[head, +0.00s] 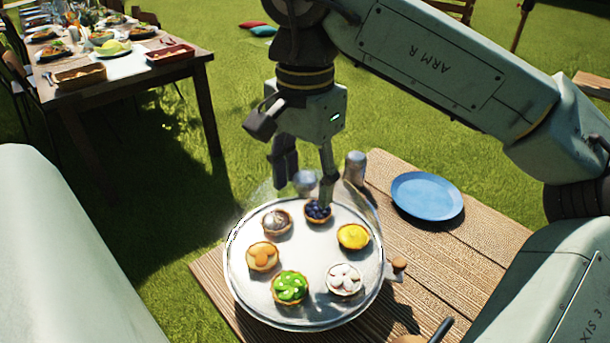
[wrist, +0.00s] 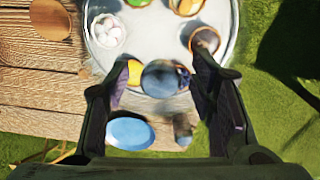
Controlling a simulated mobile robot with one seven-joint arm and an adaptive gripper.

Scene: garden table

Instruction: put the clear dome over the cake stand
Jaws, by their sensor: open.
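The silver cake stand (head: 318,275) stands on the wooden table and carries several small tarts. The clear dome (head: 262,196) is over it, showing only as faint outlines and glints around the tarts. Its lower edge appears to follow the stand's rim; I cannot tell whether it is fully seated all round. The dome's round greyish knob (head: 305,183) also shows in the wrist view (wrist: 163,77). My gripper (head: 305,192) is open, pointing down, with one finger on each side of the knob. In the wrist view the fingers (wrist: 163,65) stand apart from it.
A blue plate (head: 427,196) lies right of the stand. A grey cylinder (head: 355,167) stands behind the stand, close to the dome. A small wooden knob-like thing (head: 398,265) is at the stand's right. A long laid table (head: 130,70) stands on the grass at back left.

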